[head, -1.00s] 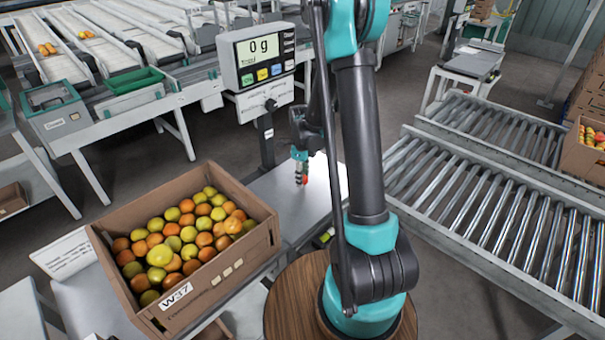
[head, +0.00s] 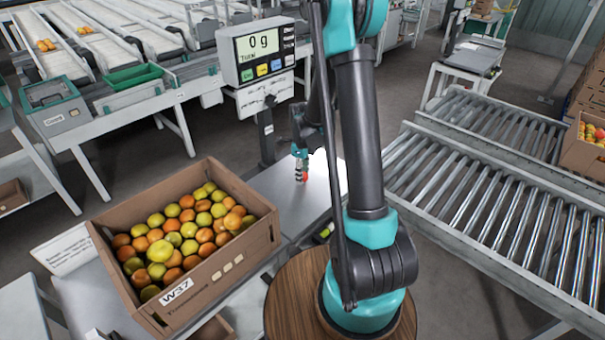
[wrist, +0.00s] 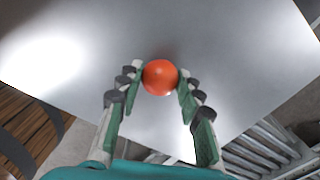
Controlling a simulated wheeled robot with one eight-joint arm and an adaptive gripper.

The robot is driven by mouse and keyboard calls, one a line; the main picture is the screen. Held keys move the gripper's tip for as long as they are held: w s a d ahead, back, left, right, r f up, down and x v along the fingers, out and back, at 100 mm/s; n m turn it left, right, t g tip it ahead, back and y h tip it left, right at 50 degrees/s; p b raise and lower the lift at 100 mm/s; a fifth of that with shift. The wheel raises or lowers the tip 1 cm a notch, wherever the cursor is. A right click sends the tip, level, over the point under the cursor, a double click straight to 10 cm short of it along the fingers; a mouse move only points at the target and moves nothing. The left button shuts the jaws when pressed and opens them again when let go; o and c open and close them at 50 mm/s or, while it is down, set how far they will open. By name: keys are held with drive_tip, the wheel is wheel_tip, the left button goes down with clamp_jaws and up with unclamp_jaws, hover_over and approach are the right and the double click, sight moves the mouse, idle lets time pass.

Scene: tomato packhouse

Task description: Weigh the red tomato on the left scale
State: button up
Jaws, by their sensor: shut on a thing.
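The red tomato (wrist: 160,77) is between the two fingertips of my gripper (wrist: 160,88) in the wrist view. The fingers touch it on both sides. In the head view my gripper (head: 300,168) is low over the scale's metal plate (head: 270,190), with a bit of the red tomato (head: 304,176) showing below it. I cannot tell whether the tomato touches the plate. The plate also fills most of the wrist view (wrist: 225,45). The scale's display (head: 263,44) on its post reads 0 g.
A cardboard crate (head: 235,262) of orange and yellow tomatoes stands left of the plate. A roller conveyor (head: 480,215) lies to the right. Sorting lanes with a green tray (head: 135,78) are at the back left. The plate around the tomato is clear.

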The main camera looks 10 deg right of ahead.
drive_tip(key=shift+f, duration=0.4)
drive_tip(key=o, duration=0.9)
drive_tip(key=shift+c, duration=0.3)
drive_tip(key=c, duration=0.3)
drive_tip(key=shift+r, duration=3.55)
